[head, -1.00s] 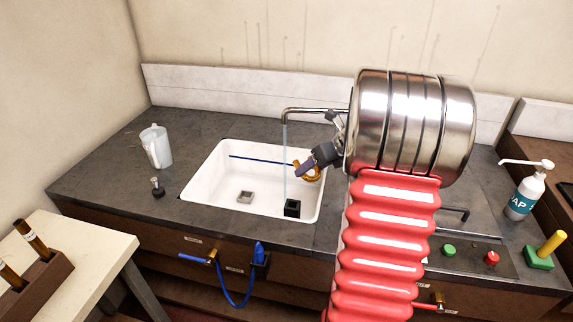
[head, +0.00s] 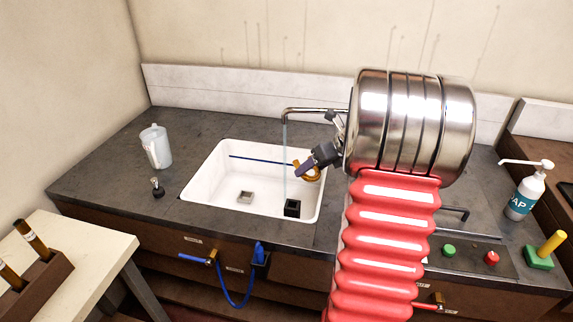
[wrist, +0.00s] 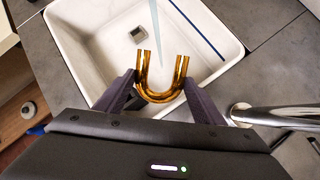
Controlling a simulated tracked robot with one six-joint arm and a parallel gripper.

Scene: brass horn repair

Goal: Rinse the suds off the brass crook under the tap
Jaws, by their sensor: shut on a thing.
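The brass crook (wrist: 160,94) is a shiny U-shaped tube, and it also shows in the head view (head: 310,174). My gripper (wrist: 160,88) is shut on it, one finger at each side of the bend, and holds it over the right side of the white sink (head: 205,172). The tap (head: 310,110) runs, and a thin stream of water (head: 285,160) falls into the sink to the left of the crook in the head view. In the wrist view the stream (wrist: 155,25) ends near the crook's open ends; I cannot tell if they touch. No suds show on the crook.
A blue line (head: 255,160) crosses the sink's back wall. A jug (head: 156,146) stands left of the sink.

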